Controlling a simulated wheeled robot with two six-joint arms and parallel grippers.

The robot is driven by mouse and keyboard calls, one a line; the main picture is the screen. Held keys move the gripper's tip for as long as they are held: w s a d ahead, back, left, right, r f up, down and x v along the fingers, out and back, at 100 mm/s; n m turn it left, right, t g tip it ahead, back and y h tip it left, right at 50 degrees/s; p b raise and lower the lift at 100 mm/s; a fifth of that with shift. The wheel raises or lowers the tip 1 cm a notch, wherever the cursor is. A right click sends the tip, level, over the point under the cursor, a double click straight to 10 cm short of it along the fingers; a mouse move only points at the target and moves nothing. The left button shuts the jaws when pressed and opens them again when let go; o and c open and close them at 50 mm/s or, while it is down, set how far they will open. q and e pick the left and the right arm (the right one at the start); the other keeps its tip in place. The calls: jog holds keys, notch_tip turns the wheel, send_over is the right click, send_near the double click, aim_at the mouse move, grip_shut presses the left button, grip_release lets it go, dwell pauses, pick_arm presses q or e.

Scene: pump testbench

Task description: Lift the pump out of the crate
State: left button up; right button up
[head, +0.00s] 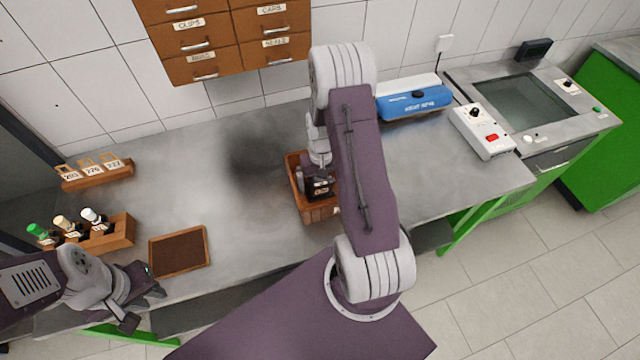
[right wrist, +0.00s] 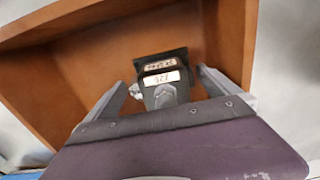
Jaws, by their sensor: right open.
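The pump (head: 321,192) is a small dark body inside the orange-brown crate (head: 318,214) on the bench. My right arm hides part of both in the head view. In the right wrist view the pump (right wrist: 160,66) shows a pale label and a grey fitting, with the wooden crate wall (right wrist: 105,50) around it. My right gripper (right wrist: 168,82) is open, with one finger on either side of the pump. I cannot tell whether the fingers touch it. My left gripper (head: 143,304) is open and empty near the bench's front left edge.
A brown mat tray (head: 179,251) and wooden racks (head: 120,234) stand on the left of the bench. A blue device (head: 414,98) and a white control box (head: 483,131) stand to the right. Drawers (head: 228,40) hang above. The bench between mat and crate is clear.

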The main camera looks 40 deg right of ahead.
jog(key=shift+w, duration=0.15)
jog(key=shift+c, duration=0.7)
jog(key=c, duration=1.9)
jog(key=shift+o, duration=0.2)
notch_tip(320, 180, up, 10)
jog(key=shift+f+b, duration=0.1)
jog(key=shift+b, duration=0.2)
jog(key=shift+a, duration=0.1)
